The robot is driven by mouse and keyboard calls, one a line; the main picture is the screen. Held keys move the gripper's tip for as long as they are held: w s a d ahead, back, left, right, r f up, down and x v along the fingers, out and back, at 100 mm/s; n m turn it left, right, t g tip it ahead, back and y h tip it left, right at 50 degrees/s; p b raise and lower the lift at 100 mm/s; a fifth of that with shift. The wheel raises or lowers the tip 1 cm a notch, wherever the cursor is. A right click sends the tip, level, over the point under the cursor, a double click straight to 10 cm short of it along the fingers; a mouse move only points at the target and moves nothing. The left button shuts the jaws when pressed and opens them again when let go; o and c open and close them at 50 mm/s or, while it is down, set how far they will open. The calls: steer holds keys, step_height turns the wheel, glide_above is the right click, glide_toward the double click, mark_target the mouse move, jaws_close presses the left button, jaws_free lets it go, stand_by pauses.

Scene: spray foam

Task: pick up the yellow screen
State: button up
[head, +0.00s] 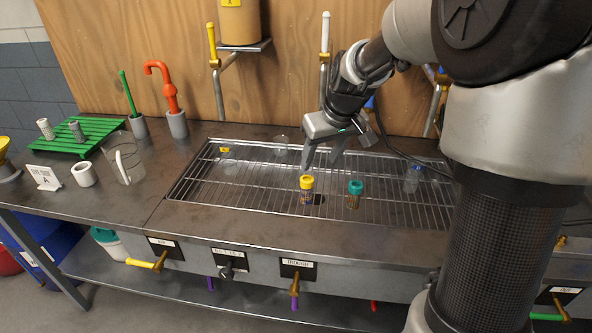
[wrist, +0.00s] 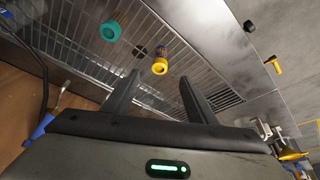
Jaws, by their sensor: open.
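My gripper (head: 320,166) is open and empty, pointing down just behind and above the yellow-capped jar. In the wrist view both fingers (wrist: 159,77) are spread apart with nothing between them. I see no contact with the jar.
Clear vessels sit farther back on the rack. A clear pitcher (head: 127,165), a white cup (head: 84,174) and a green drying rack (head: 80,137) stand on the left counter.

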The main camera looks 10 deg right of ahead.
mark_target(307, 189)
steer(key=b+x, duration=0.1)
steer(key=x, duration=1.6)
steer(key=shift+w+a+b, duration=0.1)
steer(key=shift+w+b, duration=0.15)
steer(key=shift+b, duration=0.15)
steer(key=shift+c, duration=0.3)
steer(key=c, duration=1.1)
